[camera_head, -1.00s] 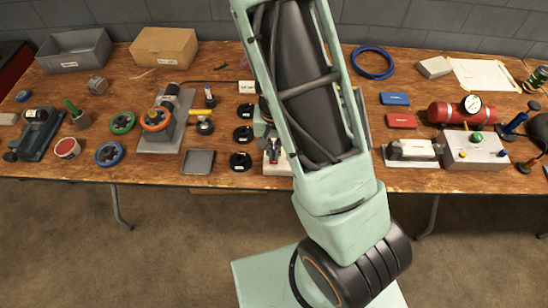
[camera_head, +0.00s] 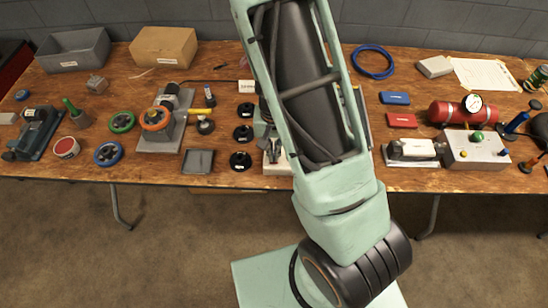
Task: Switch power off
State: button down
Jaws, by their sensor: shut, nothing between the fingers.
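My pale green arm crosses the middle of the view and blocks the centre of the bench. I cannot make out my gripper; it is not visible beyond the arm's outline. A device with a pale base (camera_head: 277,169) and a dark upright part (camera_head: 272,150) stands at the bench's front, just left of my arm. Its right side is hidden by the arm. I cannot tell whether it is the power switch. A grey box (camera_head: 479,150) with a green knob (camera_head: 477,135) stands at the right. No power switch can be identified for certain.
The wooden bench (camera_head: 225,125) is crowded. A red cylinder with a gauge (camera_head: 450,113) lies at the right. Several black round parts (camera_head: 244,134) stand left of my arm. A grey bin (camera_head: 75,50) and a cardboard box (camera_head: 163,47) are at the back left.

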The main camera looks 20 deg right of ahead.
jog(key=shift+f+b, duration=0.7)
jog(key=shift+f, duration=0.1)
jog(key=shift+r, duration=0.1)
notch_tip(320, 180, up, 7)
jog(key=p, duration=0.6)
dwell(0.3)
dwell(0.5)
